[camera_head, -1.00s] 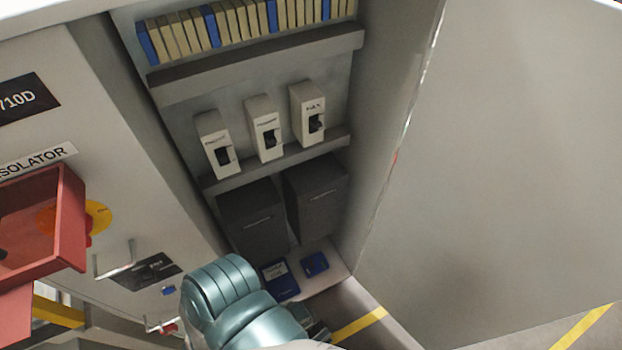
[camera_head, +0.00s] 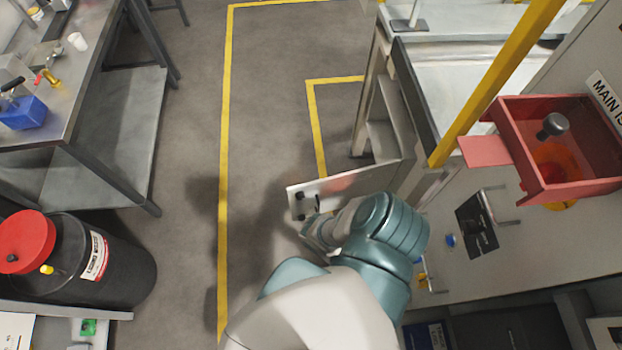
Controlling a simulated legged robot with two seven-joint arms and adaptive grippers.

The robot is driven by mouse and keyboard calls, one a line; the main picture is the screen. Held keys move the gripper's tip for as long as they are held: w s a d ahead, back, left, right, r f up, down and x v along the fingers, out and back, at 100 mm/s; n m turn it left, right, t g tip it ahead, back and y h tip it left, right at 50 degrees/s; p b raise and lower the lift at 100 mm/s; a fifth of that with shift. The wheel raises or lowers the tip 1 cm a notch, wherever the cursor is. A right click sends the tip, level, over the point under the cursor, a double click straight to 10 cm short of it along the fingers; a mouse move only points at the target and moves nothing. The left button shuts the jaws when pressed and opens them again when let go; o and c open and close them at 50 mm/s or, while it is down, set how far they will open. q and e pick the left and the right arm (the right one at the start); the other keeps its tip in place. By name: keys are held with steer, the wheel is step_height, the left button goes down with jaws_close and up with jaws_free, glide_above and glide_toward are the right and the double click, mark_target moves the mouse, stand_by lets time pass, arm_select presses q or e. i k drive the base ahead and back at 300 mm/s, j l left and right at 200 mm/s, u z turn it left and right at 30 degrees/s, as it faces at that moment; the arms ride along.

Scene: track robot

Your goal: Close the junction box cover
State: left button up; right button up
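A pale, flat hinged panel (camera_head: 350,188), which looks like the cover, stands out from the side of the grey cabinet (camera_head: 530,262). It has dark fittings near its left end. One teal and white arm of mine rises from the bottom; I take it to be the left. Its gripper (camera_head: 314,234) is close to the panel's lower left end, partly hidden by the wrist. Whether it touches the panel or is open or shut is unclear. My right gripper is out of view. No box with a readable junction label shows.
A red box (camera_head: 535,180) with a side flap projects from the cabinet, beside a yellow post (camera_head: 495,80). A metal handle (camera_head: 497,200) sits below. A workbench (camera_head: 75,95) and black drum (camera_head: 95,262) stand left. The floor between is clear.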

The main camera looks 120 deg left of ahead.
mark_target(332, 192)
steer(key=u, duration=3.35)
